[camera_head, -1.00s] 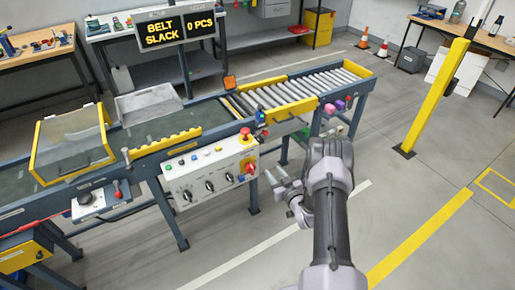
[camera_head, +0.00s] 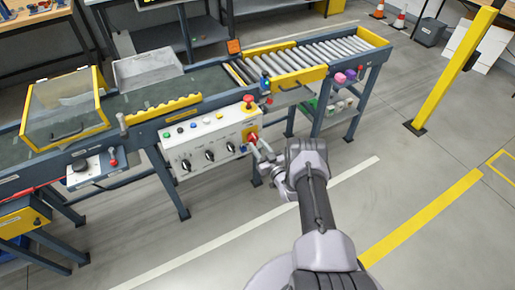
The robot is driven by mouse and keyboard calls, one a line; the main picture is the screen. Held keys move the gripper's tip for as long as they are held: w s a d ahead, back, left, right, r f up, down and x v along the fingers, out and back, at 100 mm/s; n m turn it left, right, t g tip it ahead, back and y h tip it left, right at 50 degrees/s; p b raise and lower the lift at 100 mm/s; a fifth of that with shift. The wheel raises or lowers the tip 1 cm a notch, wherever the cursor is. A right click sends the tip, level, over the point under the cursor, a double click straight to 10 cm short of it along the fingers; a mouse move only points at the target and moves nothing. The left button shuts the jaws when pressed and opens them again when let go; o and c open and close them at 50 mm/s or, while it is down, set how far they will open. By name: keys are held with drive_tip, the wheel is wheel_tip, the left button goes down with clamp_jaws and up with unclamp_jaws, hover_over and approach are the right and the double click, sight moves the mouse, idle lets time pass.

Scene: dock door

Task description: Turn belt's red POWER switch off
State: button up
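The belt's white control panel (camera_head: 212,142) faces me on the side of the conveyor. A red rotary switch (camera_head: 253,137) on a yellow plate sits at the panel's right end, below a red mushroom button (camera_head: 248,102). My gripper (camera_head: 259,153) is at the panel's right end, with its fingertips just below and right of the red switch. The fingers look spread apart with nothing held between them. I cannot tell whether a fingertip touches the switch. The switch's lower right part is close to, and perhaps partly behind, the fingers.
Several black knobs (camera_head: 209,155) and small coloured buttons fill the rest of the panel. A roller section (camera_head: 315,57) with yellow guards extends to the right. A yellow post (camera_head: 452,72) stands on the right. The floor in front of the conveyor is clear.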

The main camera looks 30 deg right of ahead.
drive_tip(key=shift+w, duration=0.55)
clamp_jaws()
drive_tip(key=shift+m, duration=0.3)
drive_tip(key=shift+d+f+m+b, duration=0.1)
drive_tip(key=shift+m+b, duration=0.45)
drive_tip(key=shift+m, duration=2.3)
drive_tip(key=shift+d+f+m+b, duration=0.1)
drive_tip(key=shift+m+b, duration=0.4)
drive_tip(key=shift+m, duration=2.4)
drive_tip(key=shift+d+f+m+b, duration=0.1)
drive_tip(key=shift+m+b, duration=0.45)
drive_tip(key=shift+m, duration=2.3)
